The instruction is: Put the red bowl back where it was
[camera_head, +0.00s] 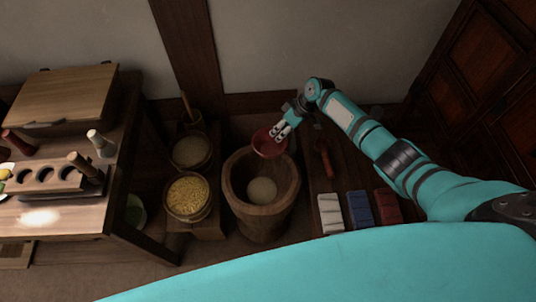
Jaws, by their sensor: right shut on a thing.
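The red bowl (268,146) is at the back edge of a large wooden tub, seen from above. My right gripper (279,132) is shut on the red bowl at its right rim. The bowl seems to be held above or against the tub's rim; its exact height is hard to tell. The wooden tub (238,193) is round, with a pale round mass (262,190) inside. My left gripper is not in view.
Right of the tub, a dark bench (318,180) bears a red-handled tool (325,160) and white, blue and red blocks (359,208). Left stand a tub of yellow grain (188,195) and another of pale grain (191,151). A wooden table (75,220) fills the far left.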

